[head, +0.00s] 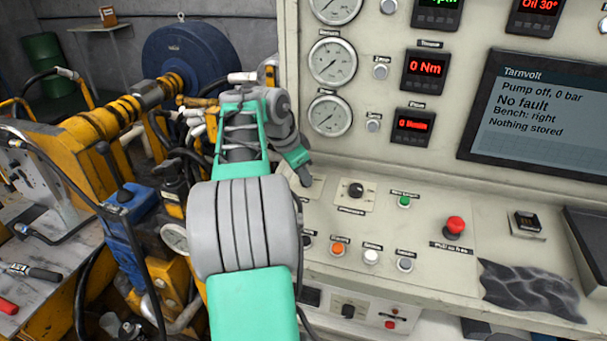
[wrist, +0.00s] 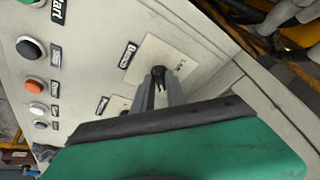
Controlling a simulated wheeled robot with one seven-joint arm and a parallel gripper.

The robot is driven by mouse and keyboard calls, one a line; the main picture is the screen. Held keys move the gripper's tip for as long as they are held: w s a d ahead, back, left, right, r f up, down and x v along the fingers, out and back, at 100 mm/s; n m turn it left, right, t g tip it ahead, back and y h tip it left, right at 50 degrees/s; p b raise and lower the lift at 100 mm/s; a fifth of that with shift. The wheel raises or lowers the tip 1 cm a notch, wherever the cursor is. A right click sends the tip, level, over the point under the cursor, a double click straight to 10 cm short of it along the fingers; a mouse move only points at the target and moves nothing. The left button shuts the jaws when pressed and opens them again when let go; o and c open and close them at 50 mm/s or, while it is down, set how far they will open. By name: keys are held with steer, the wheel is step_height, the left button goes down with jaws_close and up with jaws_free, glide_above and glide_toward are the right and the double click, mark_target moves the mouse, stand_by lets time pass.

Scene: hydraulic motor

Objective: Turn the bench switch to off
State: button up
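The bench switch is a small black knob (wrist: 158,72) on a pale square plate, beside a label reading "Bench" (wrist: 129,55). In the head view my arm and gripper (head: 301,170) cover the knob, and only part of the plate (head: 317,184) shows. In the wrist view the two grey fingers of my gripper (wrist: 160,84) stand apart, one on each side of the knob. Whether they press on it cannot be made out. The screen (head: 530,110) reads "Bench: right", "Pump off, 0 bar" and "No fault".
Another rotary knob (head: 355,190) sits right of the gripper. A green button (head: 404,201), an orange button (head: 338,248) and a red mushroom button (head: 455,226) are on the same sloping panel. A dark crumpled cloth (head: 530,288) lies at the right. Yellow machinery stands left.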

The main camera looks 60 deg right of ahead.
jaws_close()
steer(key=shift+n+b, duration=0.35)
steer(key=shift+n, duration=0.05)
steer(key=n+t+b, duration=0.1)
steer(key=n+b, duration=0.1)
steer(key=n, duration=0.1)
steer(key=shift+s+f+n+h+b, duration=0.1)
steer(key=shift+s+n+h+b, duration=0.05)
steer(key=shift+n+h+b, duration=0.2)
steer(key=shift+s+n+t+b, duration=0.1)
steer(key=shift+n+t+b, duration=0.3)
steer(key=shift+n, duration=0.75)
steer(key=shift+s+n+t+b, duration=0.15)
steer(key=shift+n+b, duration=0.4)
steer(key=shift+n, duration=0.55)
steer(key=shift+w, duration=0.15)
steer(key=shift+r, duration=0.2)
steer(key=shift+o, duration=2.2)
jaws_free()
steer(key=shift+a, duration=0.1)
